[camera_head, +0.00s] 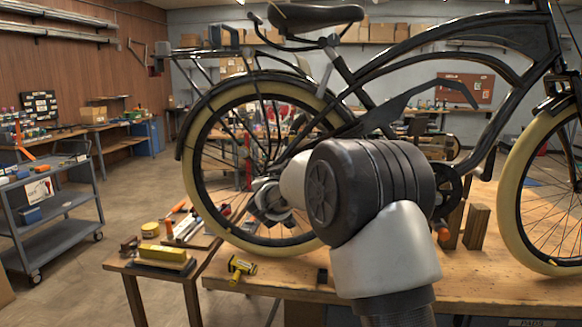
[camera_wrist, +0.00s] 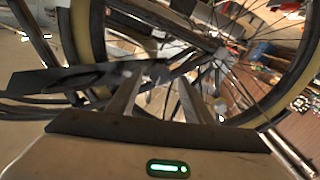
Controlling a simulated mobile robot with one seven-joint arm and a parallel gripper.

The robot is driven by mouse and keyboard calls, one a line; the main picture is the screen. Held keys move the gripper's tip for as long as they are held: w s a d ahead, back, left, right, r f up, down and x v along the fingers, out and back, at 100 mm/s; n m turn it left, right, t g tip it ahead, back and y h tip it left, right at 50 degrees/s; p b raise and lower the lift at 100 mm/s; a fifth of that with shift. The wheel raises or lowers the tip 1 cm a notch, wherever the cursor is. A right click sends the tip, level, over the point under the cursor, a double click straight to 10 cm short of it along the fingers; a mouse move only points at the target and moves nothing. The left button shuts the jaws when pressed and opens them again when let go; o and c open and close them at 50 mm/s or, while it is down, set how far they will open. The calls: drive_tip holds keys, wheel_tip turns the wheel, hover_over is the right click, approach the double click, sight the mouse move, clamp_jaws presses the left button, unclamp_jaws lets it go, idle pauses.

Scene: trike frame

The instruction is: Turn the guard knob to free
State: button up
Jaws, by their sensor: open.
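A black bicycle frame (camera_head: 490,28) with cream-tyred wheels stands on a wooden workbench (camera_head: 500,280). Its long dark chain guard (camera_head: 425,100) runs forward from near the rear wheel (camera_head: 190,140). My gripper (camera_head: 270,205) is in front of the lower rear wheel, partly hidden by my arm. In the wrist view my gripper (camera_wrist: 160,85) is open, its two fingers apart with nothing visible held. The spoked wheel (camera_wrist: 88,35) and a dark flat plate (camera_wrist: 60,80), perhaps the guard, lie beyond and beside the fingers. I cannot clearly make out the guard knob in either view.
Wooden blocks (camera_head: 477,228) stand on the bench right of my arm. A yellow-and-black tool (camera_head: 240,268) lies near its left edge. A small side table (camera_head: 125,265) holds a yellow block and tools. A grey cart (camera_head: 60,245) stands left, with clear floor between.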

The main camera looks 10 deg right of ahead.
drive_tip(key=shift+x, duration=2.35)
drive_tip(key=c, duration=1.1)
